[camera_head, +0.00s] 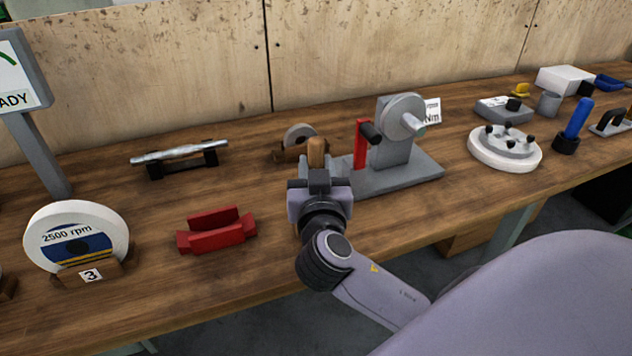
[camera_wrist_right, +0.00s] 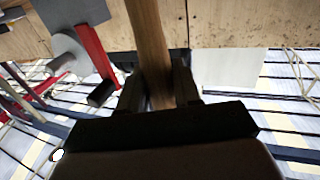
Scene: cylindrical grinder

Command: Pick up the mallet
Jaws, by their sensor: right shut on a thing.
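The mallet's wooden handle (camera_wrist_right: 150,50) runs down from the top of the right wrist view to between my two fingers. My right gripper (camera_wrist_right: 158,92) is shut on this handle. In the head view, my right gripper (camera_head: 320,178) is in front of the grey machine, and a short piece of the wooden mallet handle (camera_head: 316,152) shows just above it. The mallet's head is not clearly visible in either view. My left gripper is not in view.
A grey machine with a red lever (camera_head: 360,145) stands just right of the gripper. A grey wheel on a wooden stand (camera_head: 287,154) is behind left. A red holder (camera_head: 216,235) and a white wheel (camera_head: 77,235) are on the left. The bench's left middle is partly clear.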

